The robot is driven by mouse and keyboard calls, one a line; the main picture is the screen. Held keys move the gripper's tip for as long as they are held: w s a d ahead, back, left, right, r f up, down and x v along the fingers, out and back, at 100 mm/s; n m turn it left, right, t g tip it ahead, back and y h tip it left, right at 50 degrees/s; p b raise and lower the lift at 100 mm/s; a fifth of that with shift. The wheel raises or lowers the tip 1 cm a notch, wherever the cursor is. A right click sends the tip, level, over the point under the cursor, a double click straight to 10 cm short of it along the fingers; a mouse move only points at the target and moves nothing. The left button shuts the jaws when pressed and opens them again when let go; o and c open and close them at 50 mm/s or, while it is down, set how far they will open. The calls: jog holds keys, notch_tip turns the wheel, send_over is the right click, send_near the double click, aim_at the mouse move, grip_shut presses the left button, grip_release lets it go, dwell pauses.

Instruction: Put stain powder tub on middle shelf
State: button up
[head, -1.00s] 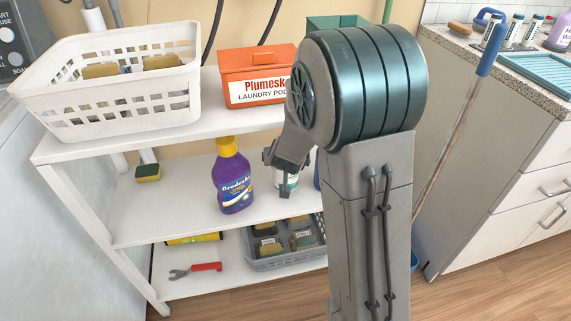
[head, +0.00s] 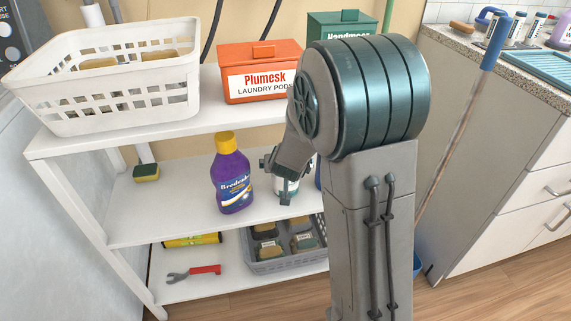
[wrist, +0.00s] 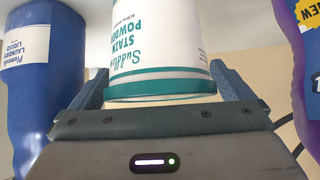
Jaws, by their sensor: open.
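The stain powder tub (wrist: 157,45) is white with teal lettering and a teal band. In the head view the tub (head: 291,187) is at the middle shelf (head: 160,205), right of the purple bottle, partly hidden by my gripper (head: 281,184). In the wrist view my gripper (wrist: 160,92) is open, with one finger on each side of the tub. A gap shows beside the tub at the fingers. Whether its base rests on the shelf is hard to tell in the head view.
A purple bottle (head: 232,180) stands left of the tub, and a blue laundry liquid bottle (wrist: 42,80) stands on its other side. A sponge (head: 146,172) lies at the shelf's left. The top shelf holds a white basket (head: 110,122), an orange box (head: 262,52) and a green box (head: 340,26).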

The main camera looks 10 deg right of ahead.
jog(key=s+a+r+n+g+y+p, duration=0.1)
jog(key=s+a+r+g+y+p, duration=0.15)
jog(key=s+r, duration=0.45)
jog(key=s+a+r+n+g+y+p, duration=0.1)
jog(key=s+a+r+p, duration=0.3)
jog(key=s, duration=0.6)
jog(key=s+d+r+g+h, duration=0.1)
jog(key=s+d+g, duration=0.1)
jog(key=s, duration=0.3)
jog(key=s+d+r+g, duration=0.2)
jog(key=s+d, duration=0.2)
jog(key=s, duration=0.2)
jog(key=shift+s+h, duration=0.2)
jog(key=shift+h, duration=0.15)
